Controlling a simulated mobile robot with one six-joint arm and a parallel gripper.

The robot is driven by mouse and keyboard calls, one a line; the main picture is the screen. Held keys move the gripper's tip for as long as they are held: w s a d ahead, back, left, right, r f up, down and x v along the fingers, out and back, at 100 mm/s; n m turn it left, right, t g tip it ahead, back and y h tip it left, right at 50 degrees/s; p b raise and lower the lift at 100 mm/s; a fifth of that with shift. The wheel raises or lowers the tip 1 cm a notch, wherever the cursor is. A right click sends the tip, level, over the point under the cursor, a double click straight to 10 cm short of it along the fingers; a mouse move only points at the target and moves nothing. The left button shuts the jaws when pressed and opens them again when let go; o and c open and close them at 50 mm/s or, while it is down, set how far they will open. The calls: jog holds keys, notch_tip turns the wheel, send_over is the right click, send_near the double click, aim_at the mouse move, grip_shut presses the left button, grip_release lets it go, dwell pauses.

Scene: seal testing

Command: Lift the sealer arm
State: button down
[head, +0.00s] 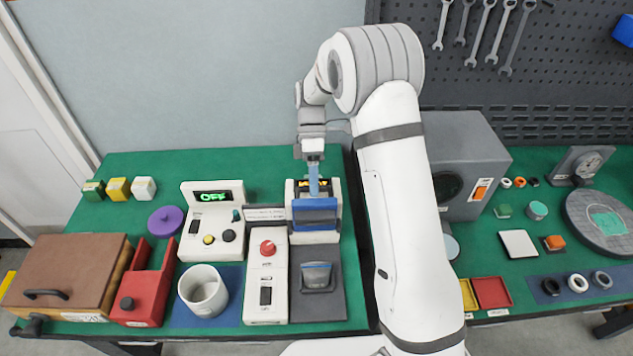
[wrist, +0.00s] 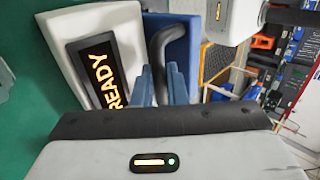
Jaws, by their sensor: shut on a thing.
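The sealer is a white and blue machine (head: 315,236) at the centre of the green bench. Its sealer arm is the blue part (head: 315,207) across the front, which also shows in the wrist view (wrist: 184,48). A dark curved handle (wrist: 159,43) stands along it. My gripper (head: 314,186) points down at the sealer from above. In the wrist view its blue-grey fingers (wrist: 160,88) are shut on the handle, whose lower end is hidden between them. The sealer's display (wrist: 98,68) reads READY in orange.
Left of the sealer stands a white unit (head: 213,218) whose display reads OFF. A white box with a red knob (head: 266,282) and a dark pad (head: 328,296) lie in front. A grey machine (head: 464,160) stands to the right, beyond my arm.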

jog(key=shift+f, duration=0.35)
jog(key=c, duration=1.8)
grip_release()
jog(key=shift+w, duration=0.1)
jog(key=shift+c, duration=0.2)
jog(key=shift+o, duration=0.7)
jog(key=shift+w+a, duration=0.15)
jog(key=shift+w, duration=0.05)
jog(key=shift+o, duration=1.2)
jog(key=shift+r, duration=0.1)
jog(key=b+v, duration=0.1)
jog(key=v, duration=0.6)
jog(key=shift+w+b, duration=0.1)
jog(key=shift+b, duration=0.2)
jog(key=shift+w+r, duration=0.2)
jog(key=shift+r, duration=0.1)
